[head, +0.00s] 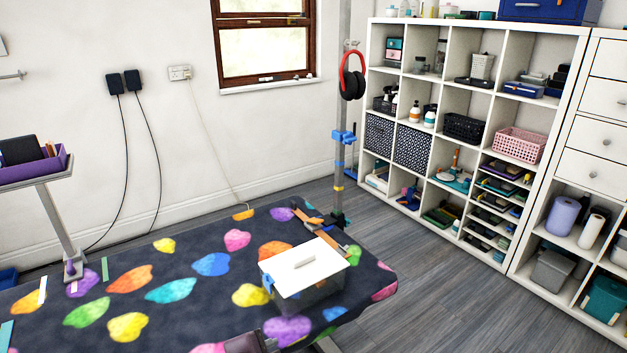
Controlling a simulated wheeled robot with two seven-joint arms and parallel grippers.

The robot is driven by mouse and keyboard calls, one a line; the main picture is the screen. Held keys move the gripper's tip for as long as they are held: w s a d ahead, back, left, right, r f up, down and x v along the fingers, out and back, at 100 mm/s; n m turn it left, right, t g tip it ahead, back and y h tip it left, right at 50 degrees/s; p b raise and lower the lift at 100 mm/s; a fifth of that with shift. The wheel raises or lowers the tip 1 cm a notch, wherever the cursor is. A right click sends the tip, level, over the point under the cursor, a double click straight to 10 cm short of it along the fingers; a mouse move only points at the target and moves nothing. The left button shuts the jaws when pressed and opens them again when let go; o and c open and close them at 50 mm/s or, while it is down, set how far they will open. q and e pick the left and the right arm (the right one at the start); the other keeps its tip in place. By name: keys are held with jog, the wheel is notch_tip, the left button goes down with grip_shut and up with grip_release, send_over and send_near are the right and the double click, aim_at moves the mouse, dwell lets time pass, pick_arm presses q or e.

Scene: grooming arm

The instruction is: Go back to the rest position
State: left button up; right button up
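Neither of my grippers can be made out in the head view. The grooming table (210,300) has a dark cover with bright multicoloured blotches and fills the lower left. A box with a white lid and handle (303,266) stands on it near its right end. A dark brownish object (246,343) is cut off by the bottom edge; I cannot tell what it is. An upright metal pole (339,165) with a blue clamp (343,137) rises behind the table's far end. Red and black headphones (352,76) hang on the pole.
A white cube shelf (462,109) with baskets and bottles stands against the right wall, beside a white drawer unit (597,137). A purple tray (33,171) on a post stands at the left. The grey wooden floor (440,290) right of the table is clear.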

pick_arm(q)
jog(key=s+a+f+n+g+y, duration=0.2)
jog(key=s+a+f+n+g, duration=0.15)
jog(key=s+a+n, duration=0.3)
jog(key=s+a+f+n+g+y, duration=0.1)
jog(key=s+a+f+n+g, duration=0.1)
jog(key=s+a+f+n, duration=0.4)
jog(key=s+f+g, duration=0.1)
jog(key=s+f, duration=0.1)
jog(key=f, duration=1.3)
jog(key=s+f, duration=0.2)
jog(key=f, duration=1.4)
jog(key=s+a+f+g, duration=0.1)
jog(key=s+a+f, duration=0.2)
jog(key=s+f, duration=1.1)
jog(key=s, duration=0.4)
jog(key=shift+a+f, duration=0.2)
jog(key=shift+f, duration=0.2)
